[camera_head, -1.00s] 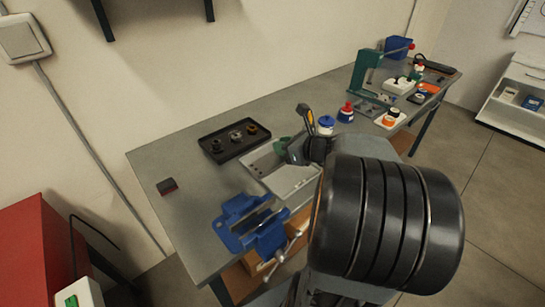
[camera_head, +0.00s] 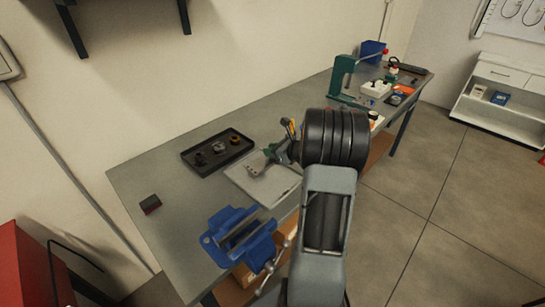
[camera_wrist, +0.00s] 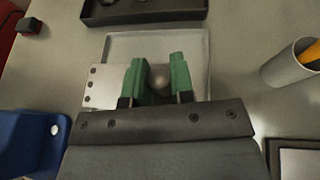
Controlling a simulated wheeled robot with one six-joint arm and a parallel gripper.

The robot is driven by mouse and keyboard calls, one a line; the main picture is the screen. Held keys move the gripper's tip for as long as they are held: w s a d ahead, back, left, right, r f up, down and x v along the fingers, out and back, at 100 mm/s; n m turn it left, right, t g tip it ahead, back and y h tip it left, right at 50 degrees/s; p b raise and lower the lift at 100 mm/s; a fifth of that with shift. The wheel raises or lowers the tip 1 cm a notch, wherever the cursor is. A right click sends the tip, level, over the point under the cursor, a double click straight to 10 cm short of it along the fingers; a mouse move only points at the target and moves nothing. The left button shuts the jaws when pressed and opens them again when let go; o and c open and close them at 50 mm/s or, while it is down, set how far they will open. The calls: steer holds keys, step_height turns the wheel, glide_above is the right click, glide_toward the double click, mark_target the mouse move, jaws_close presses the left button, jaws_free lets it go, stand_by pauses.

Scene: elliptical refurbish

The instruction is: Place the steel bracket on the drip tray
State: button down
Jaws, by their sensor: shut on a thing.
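My gripper (camera_wrist: 159,64) has green fingers, shut on the steel bracket (camera_wrist: 101,86). The bracket's flat plate with small holes sticks out left of the fingers in the wrist view; a rounded grey part shows between them. In the head view my gripper (camera_head: 272,154) holds the bracket (camera_head: 254,166) over a light grey shallow tray (camera_head: 268,192), also in the wrist view (camera_wrist: 196,42). Whether the bracket touches it I cannot tell. A black rimmed tray (camera_head: 206,169) with dark round parts lies behind, its edge topping the wrist view (camera_wrist: 105,18). I cannot tell which is the drip tray.
A blue vise (camera_head: 240,238) stands at the bench's front edge. A small dark red-sided block (camera_head: 150,204) lies to the left. A grey cup (camera_wrist: 292,68) with a yellow item is right of my gripper. A green press (camera_head: 343,75) stands farther along the bench.

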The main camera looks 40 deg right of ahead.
steer(key=shift+w+d+f, duration=0.1)
steer(key=shift+w+f, duration=0.05)
steer(key=shift+f, duration=0.05)
steer(key=shift+f+p, duration=0.3)
steer(key=shift+f, duration=1.3)
steer(key=shift+f, duration=0.1)
steer(key=shift+f, duration=0.15)
steer(key=c, duration=1)
jaws_free()
